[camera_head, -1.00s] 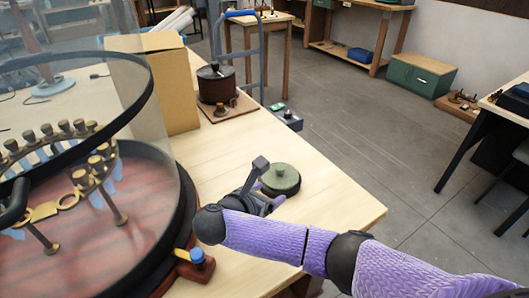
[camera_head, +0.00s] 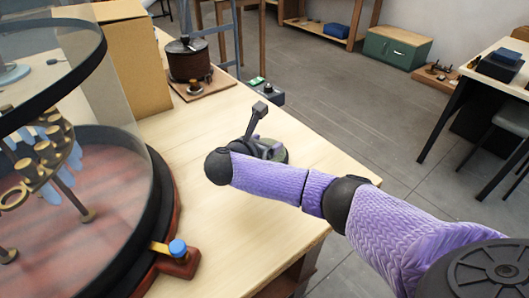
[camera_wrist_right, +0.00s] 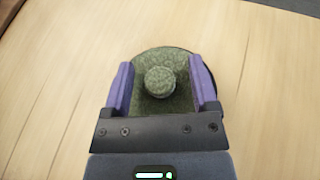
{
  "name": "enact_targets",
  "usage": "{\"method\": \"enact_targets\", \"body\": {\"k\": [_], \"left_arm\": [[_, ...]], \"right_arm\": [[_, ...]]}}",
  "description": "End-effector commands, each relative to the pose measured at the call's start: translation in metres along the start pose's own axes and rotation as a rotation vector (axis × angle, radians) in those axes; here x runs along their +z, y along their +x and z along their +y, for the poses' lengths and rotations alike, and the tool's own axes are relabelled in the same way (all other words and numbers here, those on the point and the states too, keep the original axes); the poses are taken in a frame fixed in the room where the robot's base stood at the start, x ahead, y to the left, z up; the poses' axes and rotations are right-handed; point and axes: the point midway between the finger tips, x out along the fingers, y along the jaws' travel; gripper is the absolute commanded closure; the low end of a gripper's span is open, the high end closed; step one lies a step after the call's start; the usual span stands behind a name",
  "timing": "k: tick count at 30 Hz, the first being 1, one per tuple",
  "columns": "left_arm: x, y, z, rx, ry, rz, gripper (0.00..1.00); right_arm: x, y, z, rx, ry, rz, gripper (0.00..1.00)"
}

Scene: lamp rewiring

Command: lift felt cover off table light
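The green felt cover (camera_head: 281,155), a round lid with a small knob, sits on the table near its right edge; in the head view my right gripper (camera_head: 268,148) largely hides it. In the right wrist view the felt cover (camera_wrist_right: 160,100) lies between the two purple fingers of my right gripper (camera_wrist_right: 161,85). The fingers are spread wide on either side of the knob with gaps, so the gripper is open. What lies under the cover, including any table light, is hidden. My left gripper is not in view.
A glass-walled round case (camera_head: 150,200) with a blue-knobbed latch (camera_head: 177,247) fills the left. A cardboard box (camera_head: 135,60) and a brown pot (camera_head: 188,60) on a board stand at the back of the wooden table (camera_head: 225,230). The table's middle is clear.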

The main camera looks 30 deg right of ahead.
Motion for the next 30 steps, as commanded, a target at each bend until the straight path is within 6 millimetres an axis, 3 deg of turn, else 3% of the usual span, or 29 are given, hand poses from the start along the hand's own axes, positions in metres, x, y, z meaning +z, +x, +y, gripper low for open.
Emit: {"method": "enact_targets", "body": {"k": [1, 10, 20, 30], "left_arm": [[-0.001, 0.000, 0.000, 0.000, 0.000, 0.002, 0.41], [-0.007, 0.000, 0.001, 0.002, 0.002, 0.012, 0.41], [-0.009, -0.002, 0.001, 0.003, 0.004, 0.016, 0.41], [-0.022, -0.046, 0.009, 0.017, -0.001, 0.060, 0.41]], "right_arm": [[0.000, 0.000, 0.000, 0.000, 0.000, 0.000, 0.36], [0.000, -0.001, 0.000, 0.000, 0.000, 0.000, 1.00], [0.003, -0.002, 0.000, 0.001, 0.000, 0.000, 1.00], [0.081, -0.034, 0.000, 0.002, 0.004, -0.002, 1.00]]}}
